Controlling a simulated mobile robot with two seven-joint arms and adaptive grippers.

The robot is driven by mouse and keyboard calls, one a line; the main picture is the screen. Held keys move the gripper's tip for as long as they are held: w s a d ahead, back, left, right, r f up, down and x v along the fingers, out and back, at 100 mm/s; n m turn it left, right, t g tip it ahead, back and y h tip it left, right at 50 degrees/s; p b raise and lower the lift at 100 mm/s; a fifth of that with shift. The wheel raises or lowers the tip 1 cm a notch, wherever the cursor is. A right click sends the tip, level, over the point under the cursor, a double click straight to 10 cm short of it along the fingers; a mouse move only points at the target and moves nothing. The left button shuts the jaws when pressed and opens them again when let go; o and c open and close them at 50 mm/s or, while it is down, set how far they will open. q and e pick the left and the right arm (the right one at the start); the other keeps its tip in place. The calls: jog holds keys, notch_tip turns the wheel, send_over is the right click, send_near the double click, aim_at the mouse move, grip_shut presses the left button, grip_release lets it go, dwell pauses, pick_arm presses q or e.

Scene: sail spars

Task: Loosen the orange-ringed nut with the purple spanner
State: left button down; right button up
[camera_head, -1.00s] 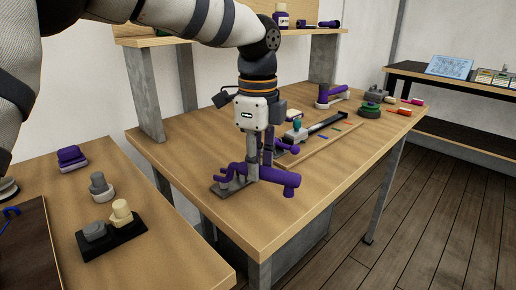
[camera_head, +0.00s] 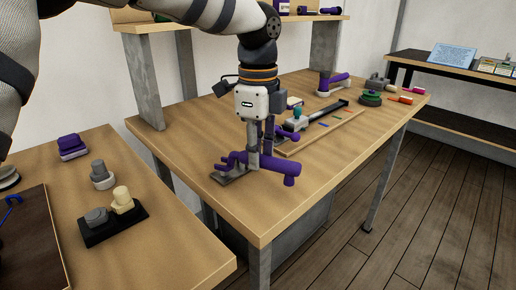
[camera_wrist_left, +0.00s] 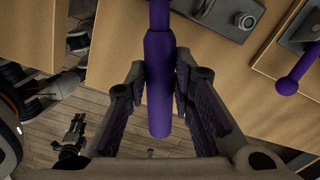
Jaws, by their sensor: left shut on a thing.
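My left gripper (camera_head: 261,160) is shut on the purple spanner (camera_head: 280,164) above the near part of the middle table. The spanner lies roughly level and its thick end points right. In the left wrist view the spanner's handle (camera_wrist_left: 159,85) runs between the two fingers (camera_wrist_left: 160,110). A grey plate (camera_head: 232,176) lies under the spanner's left end. In the wrist view a grey plate with a round nut-like part (camera_wrist_left: 246,19) sits right of the spanner. I cannot make out an orange ring on it. A dark gripper, seemingly my right one (camera_wrist_left: 73,135), shows small over the floor.
A second purple handle (camera_head: 287,133) stands just behind my left gripper; it also shows in the wrist view (camera_wrist_left: 298,75). A wooden strip (camera_head: 322,133) and a green round part (camera_head: 370,98) lie farther back. The table's right front is clear.

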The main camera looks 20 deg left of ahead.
pick_arm(q)
jog(key=shift+f, duration=0.5)
jog(key=shift+f, duration=0.1)
jog(key=w+n, duration=0.3)
jog(key=n, duration=0.1)
jog(key=shift+a, duration=0.25)
jog(key=shift+w+a+n, duration=0.4)
jog(key=shift+w+n, duration=0.25)
jog(key=shift+n, duration=0.55)
jog(key=shift+s+d+m, duration=0.25)
jog(key=shift+s+m, duration=0.3)
jog(key=shift+m, duration=0.25)
jog(key=c, duration=2.2)
grip_release()
grip_shut()
